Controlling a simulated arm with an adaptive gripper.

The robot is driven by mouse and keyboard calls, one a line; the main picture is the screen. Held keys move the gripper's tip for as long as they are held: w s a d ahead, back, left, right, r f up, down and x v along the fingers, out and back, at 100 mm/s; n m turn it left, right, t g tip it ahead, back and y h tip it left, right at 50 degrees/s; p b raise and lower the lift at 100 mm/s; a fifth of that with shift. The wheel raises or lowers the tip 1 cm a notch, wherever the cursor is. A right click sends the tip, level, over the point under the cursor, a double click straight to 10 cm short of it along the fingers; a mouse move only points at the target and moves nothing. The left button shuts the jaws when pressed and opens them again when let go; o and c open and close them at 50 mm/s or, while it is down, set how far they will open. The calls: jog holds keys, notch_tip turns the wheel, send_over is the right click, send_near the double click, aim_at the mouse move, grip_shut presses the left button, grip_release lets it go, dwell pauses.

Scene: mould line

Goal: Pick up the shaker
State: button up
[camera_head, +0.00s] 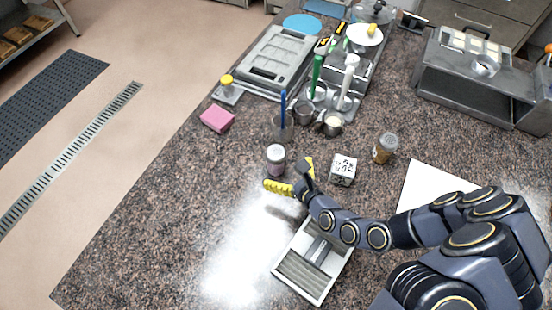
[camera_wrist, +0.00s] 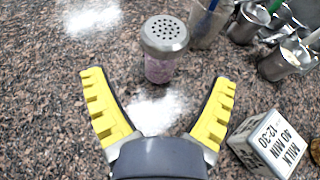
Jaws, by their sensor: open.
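The shaker (camera_head: 276,158) is a small clear jar with pinkish contents and a grey perforated metal lid. It stands upright on the speckled counter. In the wrist view the shaker (camera_wrist: 164,50) is just beyond the fingertips, near the middle of the gap between them. My gripper (camera_head: 287,174) has yellow ribbed fingers and sits low on the near side of the shaker. In the wrist view my gripper (camera_wrist: 160,78) is spread wide and empty. Nothing is between the fingers except counter and a white patch.
A white lettered cube (camera_head: 343,169) stands right of the gripper, and a brown-filled jar (camera_head: 385,148) beyond it. A cup with a blue-handled tool (camera_head: 283,128) stands behind the shaker. A grey tray (camera_head: 313,262) lies below my arm. The counter left of the shaker is clear.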

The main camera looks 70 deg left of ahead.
aim_at(281, 165)
jog(key=x, duration=0.5)
jog(key=shift+d+f, duration=0.1)
jog(key=shift+f, duration=0.05)
jog(key=shift+a+f, duration=0.1)
jog(key=shift+a, duration=0.45)
jog(key=c, duration=1.2)
